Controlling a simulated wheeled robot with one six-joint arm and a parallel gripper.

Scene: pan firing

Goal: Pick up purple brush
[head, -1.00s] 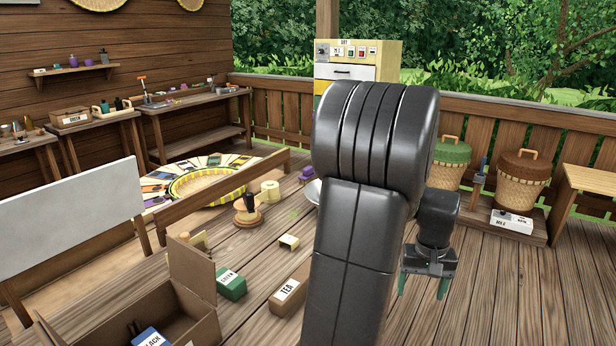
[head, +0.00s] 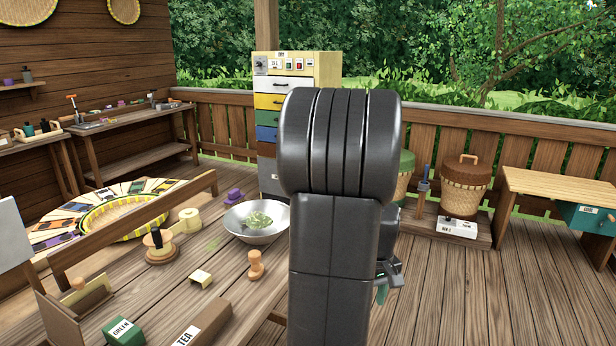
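A small purple object (head: 233,195) sits on the wooden table behind the metal pan (head: 256,222); it is too small to tell for sure that it is the purple brush. My gripper (head: 382,294) is mostly hidden behind my own dark arm, to the right of the pan and well apart from the purple object. One greenish fingertip shows, so its opening cannot be judged. The pan holds green leaves.
A wooden stamp (head: 255,265), a tape roll (head: 190,220), a green box (head: 118,331) and a tea box (head: 205,325) lie on the near table. A drawer cabinet (head: 325,70) stands behind. Lidded baskets (head: 467,188) and open floor are at right.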

